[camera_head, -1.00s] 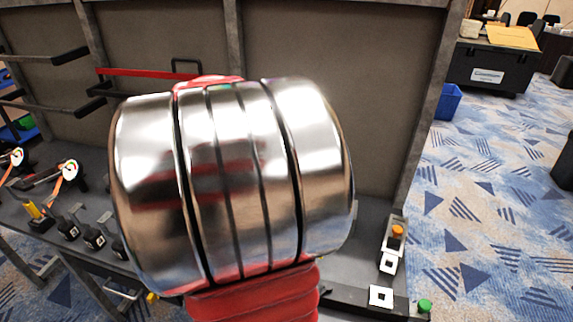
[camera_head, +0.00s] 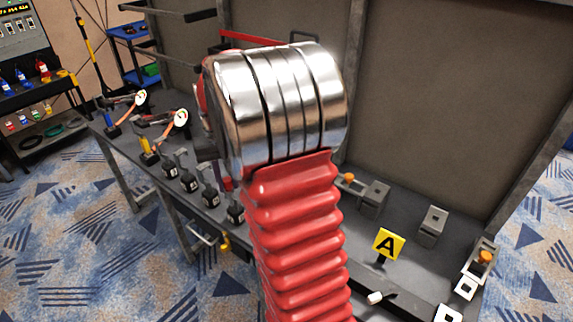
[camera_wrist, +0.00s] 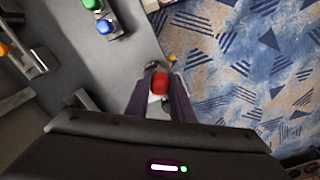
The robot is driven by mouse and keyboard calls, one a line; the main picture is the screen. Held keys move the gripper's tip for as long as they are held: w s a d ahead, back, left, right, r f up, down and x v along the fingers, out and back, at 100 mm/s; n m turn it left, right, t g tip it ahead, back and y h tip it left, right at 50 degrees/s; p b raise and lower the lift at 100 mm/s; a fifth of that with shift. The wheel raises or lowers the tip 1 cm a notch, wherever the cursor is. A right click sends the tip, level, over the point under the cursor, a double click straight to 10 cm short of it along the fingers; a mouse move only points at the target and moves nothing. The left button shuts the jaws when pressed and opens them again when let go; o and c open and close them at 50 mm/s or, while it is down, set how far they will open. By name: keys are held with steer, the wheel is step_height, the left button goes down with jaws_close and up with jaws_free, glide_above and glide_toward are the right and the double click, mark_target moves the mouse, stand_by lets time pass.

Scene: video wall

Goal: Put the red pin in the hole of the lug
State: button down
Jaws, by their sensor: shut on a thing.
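The red pin shows as a round red top (camera_wrist: 159,83) in the wrist view, between the purple fingers of my gripper (camera_wrist: 160,76), which is shut on it. In the head view a small red piece (camera_head: 227,184) shows just below the dark gripper end, partly hidden by my arm. Upright grey blocks stand on the table in the head view: one (camera_head: 375,196) right of my arm and another (camera_head: 433,224) farther right. Either may be the lug; I cannot make out a hole for certain. The pin is well apart from both.
A row of black holders (camera_head: 190,182) with white labels stands along the table's front edge. In the wrist view, green (camera_wrist: 92,4) and blue (camera_wrist: 104,26) tops lie nearby. Patterned carpet lies beyond the table edge.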

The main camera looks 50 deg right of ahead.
steer(key=w+a+f+n, duration=0.2)
steer(key=a, duration=0.5)
steer(key=w+a+f+n, duration=0.1)
steer(key=w+a+f, duration=0.1)
steer(key=a, duration=0.5)
steer(key=w+a+f+n, duration=0.2)
steer(key=w+a, duration=0.1)
steer(key=a, duration=0.4)
steer(key=shift+w+a+f+n, duration=0.15)
steer(key=shift+w+f+n, duration=0.05)
steer(key=shift+f+n, duration=0.1)
steer(key=shift+s, duration=0.2)
